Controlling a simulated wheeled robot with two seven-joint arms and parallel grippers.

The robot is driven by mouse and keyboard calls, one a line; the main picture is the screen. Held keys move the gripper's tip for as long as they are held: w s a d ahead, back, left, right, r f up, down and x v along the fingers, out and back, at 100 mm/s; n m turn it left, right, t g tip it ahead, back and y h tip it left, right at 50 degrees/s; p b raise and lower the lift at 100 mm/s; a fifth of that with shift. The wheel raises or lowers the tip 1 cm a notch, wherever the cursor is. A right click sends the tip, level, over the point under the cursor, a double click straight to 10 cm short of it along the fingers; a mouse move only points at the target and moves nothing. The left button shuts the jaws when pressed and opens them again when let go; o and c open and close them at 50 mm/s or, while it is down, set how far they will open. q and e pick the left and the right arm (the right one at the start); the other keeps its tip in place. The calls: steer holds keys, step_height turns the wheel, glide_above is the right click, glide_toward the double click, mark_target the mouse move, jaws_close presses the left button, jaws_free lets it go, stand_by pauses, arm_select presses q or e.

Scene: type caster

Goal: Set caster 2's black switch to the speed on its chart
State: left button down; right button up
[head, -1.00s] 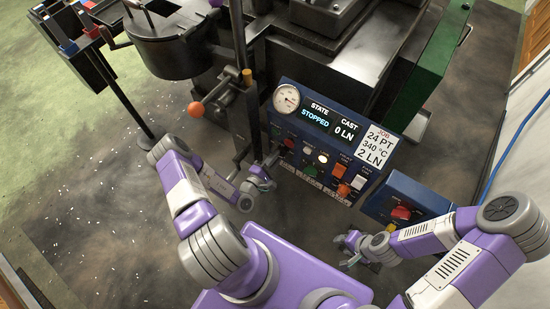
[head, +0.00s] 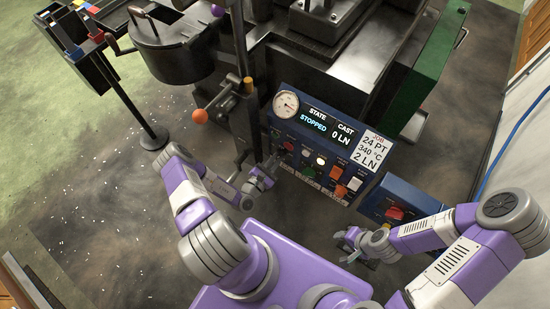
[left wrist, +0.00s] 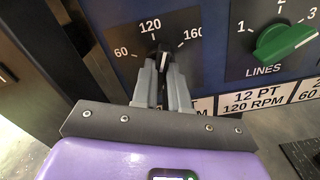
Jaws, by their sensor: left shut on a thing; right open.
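The black switch (left wrist: 161,50) sits on the blue panel under the marks 60, 120 and 160, and its white line points up near 120. My left gripper (left wrist: 163,62) is shut on this switch, and its fingers hide most of it. In the head view my left gripper (head: 264,175) is at the panel's lower left corner. Chart labels (left wrist: 259,102) below the switch include "12 PT 120 RPM"; the one further right is cut off. The job card (head: 372,151) reads 24 PT, 340 °C, 2 LN. My right gripper (head: 352,244) is open and empty, low beside the panels.
The display (head: 318,123) reads STOPPED and 0 LN. A green LINES knob (left wrist: 285,42) is right of the switch. A second blue box with a red button (head: 395,213) stands near my right gripper. A lever with an orange ball (head: 200,116) is left of the panel.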

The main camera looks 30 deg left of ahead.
arm_select(q)
steer(key=n+p, duration=0.1)
steer(key=n, duration=0.2)
steer(key=shift+n, duration=0.4)
steer(key=n, duration=0.4)
steer(key=shift+n+p, duration=0.3)
steer(key=shift+p, duration=0.05)
steer(key=n, duration=0.4)
steer(key=shift+n, duration=2.2)
steer(key=shift+d, duration=0.1)
steer(key=c, duration=1.1)
jaws_free()
steer(key=shift+c, duration=0.2)
